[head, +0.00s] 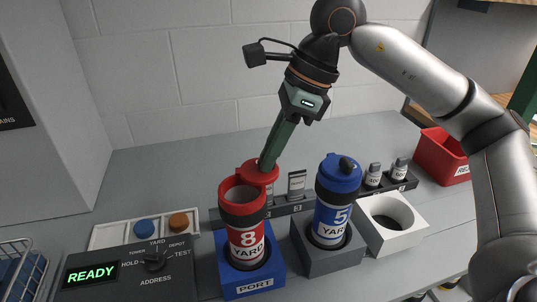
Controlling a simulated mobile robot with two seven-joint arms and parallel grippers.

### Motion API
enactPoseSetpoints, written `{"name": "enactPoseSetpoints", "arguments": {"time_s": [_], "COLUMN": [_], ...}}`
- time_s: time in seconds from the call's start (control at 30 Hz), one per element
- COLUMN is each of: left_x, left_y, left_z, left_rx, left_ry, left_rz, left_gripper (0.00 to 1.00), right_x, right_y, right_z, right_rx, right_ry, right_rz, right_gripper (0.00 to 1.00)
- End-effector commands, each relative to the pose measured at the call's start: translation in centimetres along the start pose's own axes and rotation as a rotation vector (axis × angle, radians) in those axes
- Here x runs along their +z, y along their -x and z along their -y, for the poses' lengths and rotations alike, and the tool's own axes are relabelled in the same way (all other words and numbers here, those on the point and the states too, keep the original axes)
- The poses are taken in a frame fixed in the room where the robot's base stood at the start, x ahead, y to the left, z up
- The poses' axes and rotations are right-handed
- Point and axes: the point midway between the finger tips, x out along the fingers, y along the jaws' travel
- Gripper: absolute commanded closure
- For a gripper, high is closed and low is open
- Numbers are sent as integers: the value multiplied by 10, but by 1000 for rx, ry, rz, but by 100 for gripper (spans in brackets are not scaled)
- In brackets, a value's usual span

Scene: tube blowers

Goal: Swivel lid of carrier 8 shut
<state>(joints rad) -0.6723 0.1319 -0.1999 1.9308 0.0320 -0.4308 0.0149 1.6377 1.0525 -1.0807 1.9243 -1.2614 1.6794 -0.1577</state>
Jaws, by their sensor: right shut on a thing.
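Carrier 8 (246,226) is a red and white tube marked 8 and YARD. It stands upright in the blue PORT block, and its open top shows a pale inside. Its red lid (270,177) is swung out to the back right of the mouth, still joined at the rim. My right gripper (266,164) comes down from above with its green fingers shut at the lid; the fingers hide the part that they grip. My left gripper is not in view.
Blue carrier 5 (336,205), lid on, stands close to the right in a grey block. A white block with a round hole (390,213) is beyond it. A control box (127,272) reading READY is at the left. A red bin (443,156) stands far right.

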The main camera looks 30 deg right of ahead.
Motion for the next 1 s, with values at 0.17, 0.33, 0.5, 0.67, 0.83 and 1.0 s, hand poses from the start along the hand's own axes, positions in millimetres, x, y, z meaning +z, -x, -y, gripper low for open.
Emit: {"name": "enactPoseSetpoints", "arguments": {"time_s": [0.17, 0.33, 0.5, 0.67, 0.83, 1.0], "left_x": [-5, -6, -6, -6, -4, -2], "left_y": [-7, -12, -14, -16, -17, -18], "left_z": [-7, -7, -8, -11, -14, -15], "left_rx": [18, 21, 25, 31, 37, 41], "left_ry": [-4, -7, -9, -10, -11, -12], "left_rz": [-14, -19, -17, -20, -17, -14], "left_gripper": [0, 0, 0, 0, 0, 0], "right_x": [0, 3, 7, 11, 17, 23], "right_y": [-3, -3, -4, -5, -7, -9], "right_z": [-10, -19, -26, -34, -40, -45], "right_rx": [-65, -127, -189, -247, -309, -371], "right_ry": [-151, -299, -448, -587, -736, -885], "right_rz": [0, 0, 1, -1, -1, -1], "right_gripper": [100, 100, 100, 100, 100, 100]}}
